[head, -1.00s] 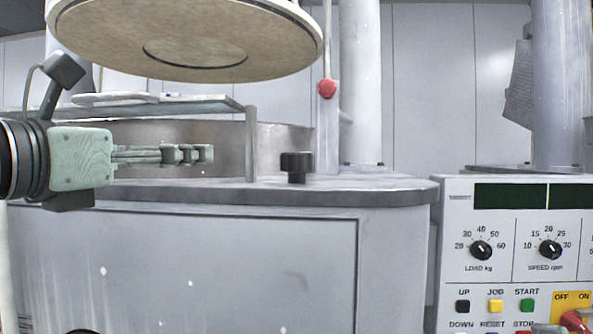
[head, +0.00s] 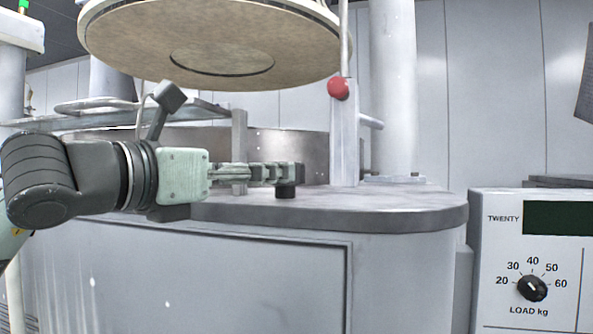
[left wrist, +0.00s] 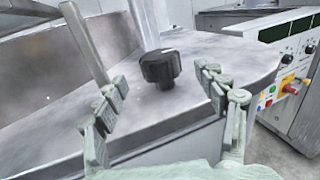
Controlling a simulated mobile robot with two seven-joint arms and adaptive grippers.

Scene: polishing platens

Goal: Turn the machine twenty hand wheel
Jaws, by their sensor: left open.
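The hand wheel is a black fluted knob on a short stem, standing on the grey machine top. In the head view only its lower part (head: 286,192) shows, below my left fingertips; the rest is hidden. In the left wrist view the hand wheel (left wrist: 160,68) stands upright, ahead of and between the two spread fingers. My left gripper (head: 286,173) is open, level with the knob's upper part. In the left wrist view the gripper (left wrist: 162,84) shows a gap on both sides of the knob. My right gripper is not in view.
A control panel (head: 503,250) labelled TWENTY stands at the right. A round platen (head: 215,35) hangs above. A post with a red ball (head: 338,87) rises behind the knob. A thin upright post (head: 239,150) stands behind my fingers. The machine top (head: 400,211) is clear right of the knob.

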